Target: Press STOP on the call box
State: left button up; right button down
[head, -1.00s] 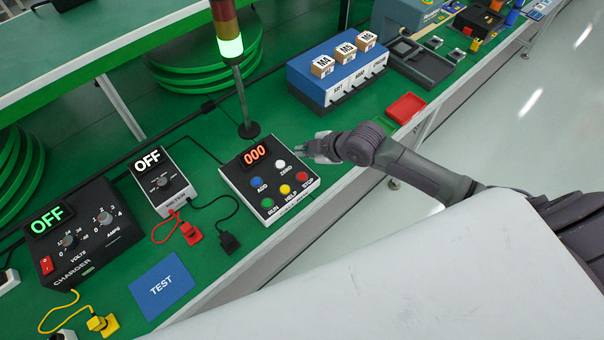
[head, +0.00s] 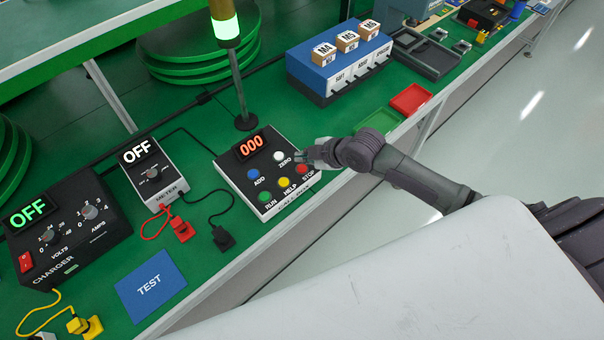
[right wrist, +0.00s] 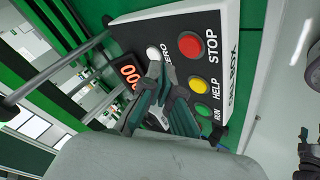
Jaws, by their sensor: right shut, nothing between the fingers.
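The call box (head: 239,178) is a white box with a black top on the green bench, its display reading 000. Its red STOP button (head: 302,169) is at the right front corner, and shows clearly in the right wrist view (right wrist: 190,45). My right gripper (head: 302,155) is at the box's right edge, close to the STOP and ZERO buttons. In the right wrist view its shut, empty fingers (right wrist: 156,72) appear over the box near the white ZERO button; contact cannot be told.
A signal tower (head: 236,75) lit green stands behind the box. The meter (head: 150,172) and charger (head: 65,232), both reading OFF, stand to the left. A red tray (head: 410,100) and green tray (head: 380,121) lie to the right. The TEST mat (head: 150,286) is at front.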

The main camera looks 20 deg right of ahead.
aim_at(304, 169)
jog(key=shift+f+b, duration=0.35)
jog(key=shift+f, duration=0.6)
jog(key=shift+f, duration=0.1)
dwell(0.6)
jog(key=shift+f, duration=0.3)
jog(key=shift+f+b, duration=0.3)
jog(key=shift+f, duration=0.1)
dwell(0.6)
jog(key=shift+r+p, duration=0.8)
jog(key=shift+p, duration=0.05)
notch_tip(304, 169, up, 5)
jog(key=p, duration=0.5)
jog(key=shift+r, duration=0.1)
